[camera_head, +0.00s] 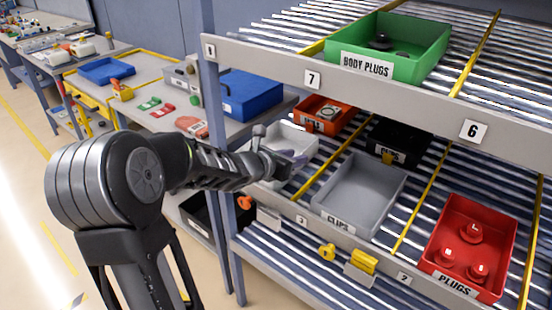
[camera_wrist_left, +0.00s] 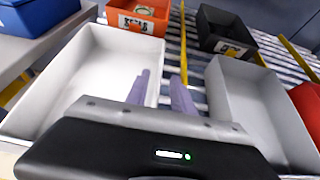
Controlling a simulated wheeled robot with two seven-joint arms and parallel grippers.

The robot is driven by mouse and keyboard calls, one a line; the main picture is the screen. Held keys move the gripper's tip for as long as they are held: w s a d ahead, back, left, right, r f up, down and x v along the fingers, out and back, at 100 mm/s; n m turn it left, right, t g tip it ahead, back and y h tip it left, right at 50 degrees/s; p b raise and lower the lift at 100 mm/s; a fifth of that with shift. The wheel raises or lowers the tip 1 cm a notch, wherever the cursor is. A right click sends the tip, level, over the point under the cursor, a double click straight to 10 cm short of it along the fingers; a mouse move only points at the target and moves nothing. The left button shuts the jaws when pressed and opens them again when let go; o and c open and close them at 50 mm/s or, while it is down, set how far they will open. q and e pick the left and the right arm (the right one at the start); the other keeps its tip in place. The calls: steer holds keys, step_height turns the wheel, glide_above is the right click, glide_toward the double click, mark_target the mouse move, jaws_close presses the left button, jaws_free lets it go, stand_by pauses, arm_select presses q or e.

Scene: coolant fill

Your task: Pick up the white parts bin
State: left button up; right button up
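The white parts bin (camera_head: 301,137) sits on the lower rack shelf, at its left end, in the head view. In the left wrist view the white bin (camera_wrist_left: 62,82) fills the left side and looks empty. My left gripper (camera_head: 290,158) is at the bin, its arm partly covering the bin's near side. In the left wrist view the left gripper (camera_wrist_left: 160,90) is open, with one finger over the bin's inside and the other just right of its right wall. My right gripper is not in view.
A grey bin (camera_head: 357,195) stands right of the white bin, past a yellow divider. An orange-red bin (camera_head: 323,113) and a black bin (camera_head: 400,142) are behind. A blue bin (camera_head: 251,92) stands on the table at left. A rack post (camera_head: 212,120) stands close to my left arm.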

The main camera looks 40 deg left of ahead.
arm_select(q)
jaws_close()
stand_by(0.3)
stand_by(1.2)
